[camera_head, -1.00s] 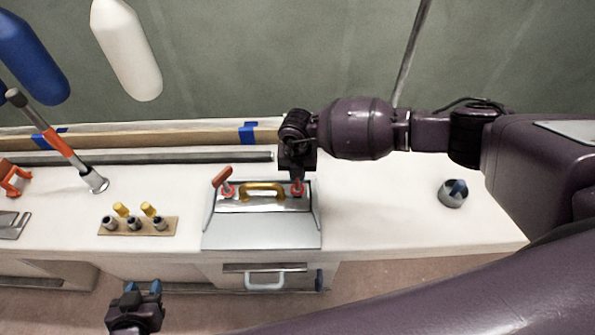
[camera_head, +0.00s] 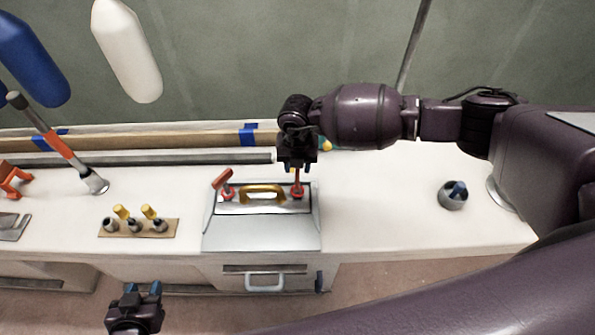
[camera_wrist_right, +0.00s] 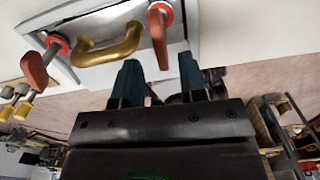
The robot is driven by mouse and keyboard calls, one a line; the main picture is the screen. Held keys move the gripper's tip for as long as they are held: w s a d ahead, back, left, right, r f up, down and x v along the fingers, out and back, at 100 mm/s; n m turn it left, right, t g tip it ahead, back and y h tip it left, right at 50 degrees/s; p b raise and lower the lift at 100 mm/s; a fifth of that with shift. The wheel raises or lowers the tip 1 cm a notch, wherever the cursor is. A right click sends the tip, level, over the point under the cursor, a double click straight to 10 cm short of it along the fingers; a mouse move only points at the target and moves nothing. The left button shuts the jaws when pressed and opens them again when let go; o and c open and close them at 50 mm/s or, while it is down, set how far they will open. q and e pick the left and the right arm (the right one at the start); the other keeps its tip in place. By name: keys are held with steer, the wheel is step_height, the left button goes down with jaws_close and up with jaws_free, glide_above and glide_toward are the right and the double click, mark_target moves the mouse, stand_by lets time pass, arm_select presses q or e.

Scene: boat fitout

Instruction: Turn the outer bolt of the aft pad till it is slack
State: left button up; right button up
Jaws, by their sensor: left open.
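A grey, box-like fitting (camera_head: 262,235) with a brass handle (camera_head: 263,188) stands on the white bench. A red-handled fastener stands on each side of the handle, the left one (camera_head: 223,182) leaning and the right one (camera_head: 298,185) under my right gripper. In the right wrist view, the right red handle (camera_wrist_right: 157,35) lies beyond the gap between my fingertips. I cannot tell which part is the outer bolt of the aft pad. My right gripper (camera_head: 298,166) is open and empty, apart from the handle; its dark blue fingers (camera_wrist_right: 158,80) are spread. My left gripper (camera_head: 142,288) is open and empty in front of the bench.
A board (camera_head: 168,232) with several posts and yellow pieces lies left of the fitting. Further left are an orange-banded pole (camera_head: 60,145) and an orange clamp-like part (camera_head: 14,180). A grey cup (camera_head: 452,199) stands at the right. The bench between fitting and cup is clear.

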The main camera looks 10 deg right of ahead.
step_height(320, 180, up, 6)
stand_by(0.4)
stand_by(0.4)
